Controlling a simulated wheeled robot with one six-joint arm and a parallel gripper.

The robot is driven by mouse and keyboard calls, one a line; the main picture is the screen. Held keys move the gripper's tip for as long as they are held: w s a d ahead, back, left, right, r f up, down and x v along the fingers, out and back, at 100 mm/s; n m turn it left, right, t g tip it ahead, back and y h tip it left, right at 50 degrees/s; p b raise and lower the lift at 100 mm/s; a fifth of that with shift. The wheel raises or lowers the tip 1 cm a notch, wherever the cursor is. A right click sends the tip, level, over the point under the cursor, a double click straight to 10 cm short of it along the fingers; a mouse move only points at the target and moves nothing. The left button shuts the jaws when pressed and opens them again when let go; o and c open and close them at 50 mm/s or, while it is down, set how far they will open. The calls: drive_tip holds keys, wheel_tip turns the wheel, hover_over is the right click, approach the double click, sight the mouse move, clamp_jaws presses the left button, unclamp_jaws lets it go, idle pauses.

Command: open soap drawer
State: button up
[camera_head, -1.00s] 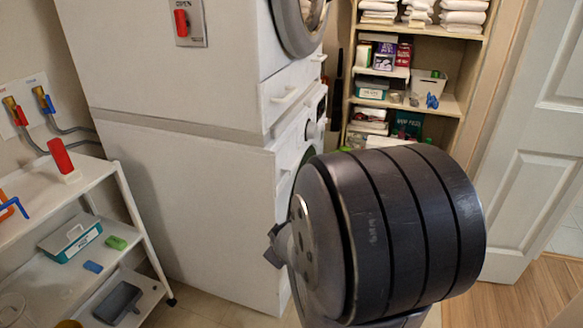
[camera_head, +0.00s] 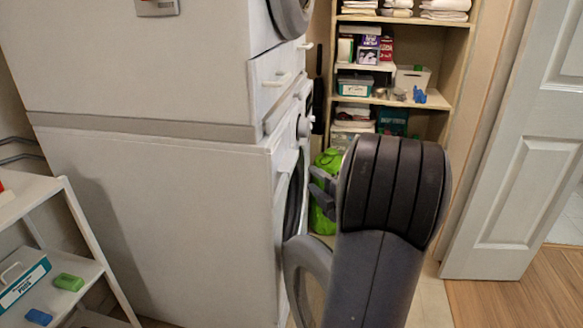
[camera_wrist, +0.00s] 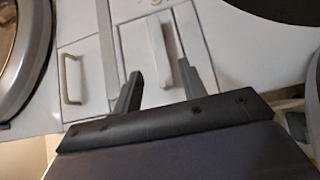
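My gripper (camera_wrist: 161,70) is open in the wrist view, its two grey fingers spread apart with nothing seen held. A white drawer front with a pale bar handle (camera_wrist: 158,45) shows beyond and between the fingertips; I cannot tell the gap to it. A second white panel with a loop handle (camera_wrist: 70,80) lies to its left. In the head view my gripper (camera_head: 319,187) is partly hidden behind my arm, beside the lower white machine (camera_head: 160,210). A drawer with a white handle (camera_head: 275,79) shows above it. Which panel is the soap drawer is unclear.
A round door (camera_head: 293,200) is on the lower machine's front. A green bag (camera_head: 326,220) stands behind my gripper. Wooden shelves (camera_head: 455,98) with towels and boxes stand at the back. A white rack (camera_head: 85,225) is at left, a white door (camera_head: 525,160) at right.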

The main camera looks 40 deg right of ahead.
sight(294, 166)
drive_tip(key=w, duration=1)
drive_tip(key=shift+w+d, duration=0.2)
drive_tip(key=shift+d, duration=0.2)
drive_tip(key=shift+f, duration=0.1)
clamp_jaws()
